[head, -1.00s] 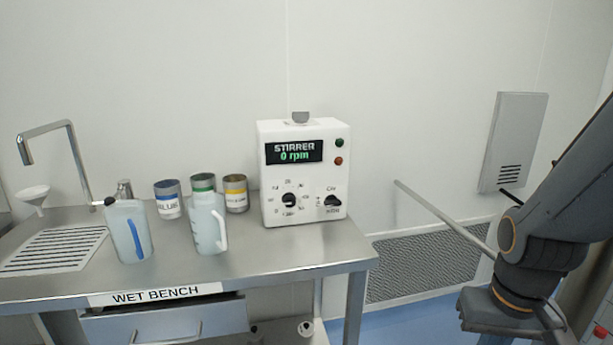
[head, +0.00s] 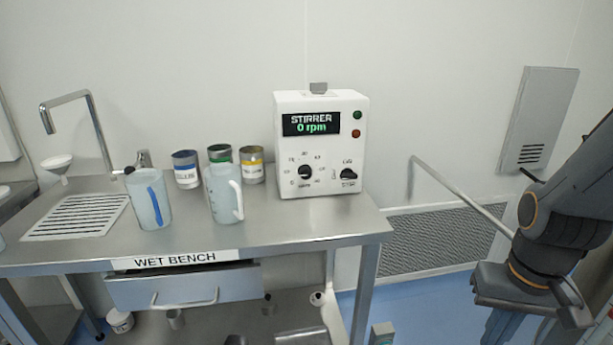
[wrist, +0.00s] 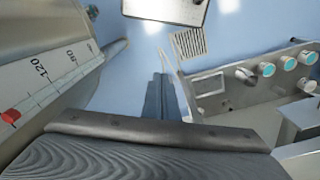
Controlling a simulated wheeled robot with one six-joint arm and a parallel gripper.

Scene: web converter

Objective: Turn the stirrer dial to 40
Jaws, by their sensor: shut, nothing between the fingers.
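The stirrer (head: 321,145) is a white box at the back right of the wet bench, in the head view. Its display (head: 311,123) reads "STIRRER 0 rpm" in lit letters. A black round dial (head: 305,172) with small marks around it sits low on the front; its exact setting is too small to read. My gripper (wrist: 155,130) shows at the bottom of the wrist view, shut and empty. My arm is at the right of the head view, well apart from the stirrer.
Jugs (head: 222,193) and (head: 149,198) and several labelled cans (head: 187,170) stand left of the stirrer. A drawer (head: 184,285) is under the bench (head: 290,222). A wall rail (head: 455,192) runs between bench and arm. Blue floor lies open right of the bench.

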